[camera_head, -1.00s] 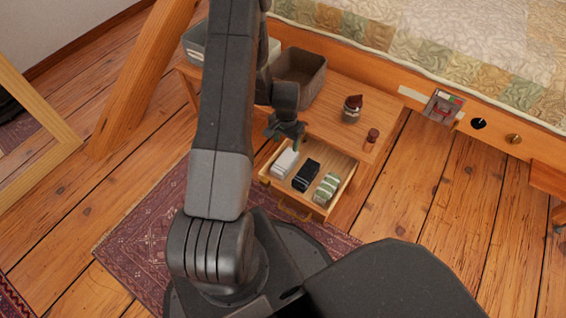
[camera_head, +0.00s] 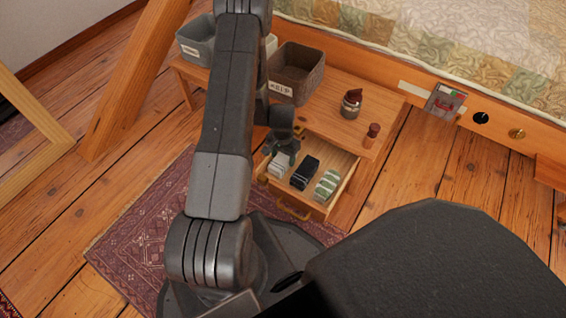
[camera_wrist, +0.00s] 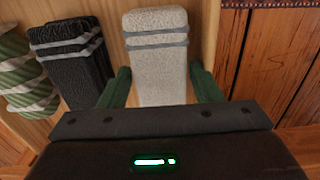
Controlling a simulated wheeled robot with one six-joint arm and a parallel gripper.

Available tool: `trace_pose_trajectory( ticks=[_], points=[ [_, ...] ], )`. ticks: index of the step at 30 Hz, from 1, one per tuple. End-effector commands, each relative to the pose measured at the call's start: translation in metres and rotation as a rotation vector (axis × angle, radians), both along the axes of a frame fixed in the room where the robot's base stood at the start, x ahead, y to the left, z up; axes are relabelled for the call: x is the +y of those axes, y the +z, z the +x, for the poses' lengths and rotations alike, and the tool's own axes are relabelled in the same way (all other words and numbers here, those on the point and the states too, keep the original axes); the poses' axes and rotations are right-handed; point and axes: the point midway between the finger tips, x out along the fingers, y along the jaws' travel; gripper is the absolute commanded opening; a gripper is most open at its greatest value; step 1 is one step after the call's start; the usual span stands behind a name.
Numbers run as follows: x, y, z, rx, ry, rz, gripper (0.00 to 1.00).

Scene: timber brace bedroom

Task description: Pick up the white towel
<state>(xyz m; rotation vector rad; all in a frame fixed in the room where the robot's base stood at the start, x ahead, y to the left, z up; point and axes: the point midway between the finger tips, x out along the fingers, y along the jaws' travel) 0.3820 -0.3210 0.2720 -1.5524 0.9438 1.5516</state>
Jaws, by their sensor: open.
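The white towel (camera_wrist: 158,62) is rolled, with grey bands around it, and lies in the open drawer. In the wrist view it stands between the two green fingers of my gripper (camera_wrist: 160,88), one on each side. The fingers are open, with a narrow gap showing beside the towel. In the head view my gripper (camera_head: 283,160) is low over the left side of the drawer and partly hides the white towel (camera_head: 279,164). A black towel (camera_head: 305,172) lies to its right, and a green and white striped towel (camera_head: 327,185) beyond that.
The drawer (camera_head: 345,166) is pulled out of a low wooden table (camera_head: 333,118). On the table are a brown bin (camera_head: 297,72), a grey bin (camera_head: 196,42), a jar (camera_head: 351,104) and a small brown bottle (camera_head: 372,134). A bed stands behind.

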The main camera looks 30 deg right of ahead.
Motion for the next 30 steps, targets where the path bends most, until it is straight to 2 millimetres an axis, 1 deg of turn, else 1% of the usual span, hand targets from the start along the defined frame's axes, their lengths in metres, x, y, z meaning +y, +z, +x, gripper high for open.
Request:
trace_pose_trajectory(
  ticks=[2, 3, 7, 8, 14, 17, 20, 24, 27, 30],
  points=[
    [0.000, 0.001, 0.000, 0.000, 0.000, 0.000, 0.58],
    [0.000, 0.001, 0.000, 0.000, 0.000, 0.000, 0.54],
    [0.000, 0.001, 0.000, 0.000, 0.000, 0.000, 0.29],
    [0.000, 0.001, 0.000, 0.000, 0.000, 0.000, 0.27],
    [0.000, 0.002, 0.000, 0.000, 0.000, 0.000, 0.27],
    [0.000, 0.009, 0.000, 0.000, 0.000, -0.001, 0.27],
    [0.000, 0.026, 0.000, -0.001, 0.000, 0.000, 0.27],
    [-0.001, 0.056, 0.001, -0.002, 0.000, -0.002, 0.27],
    [0.000, 0.075, 0.000, -0.002, 0.000, -0.001, 0.27],
    [0.000, 0.090, 0.001, 0.000, 0.001, -0.001, 0.27]
  ],
)
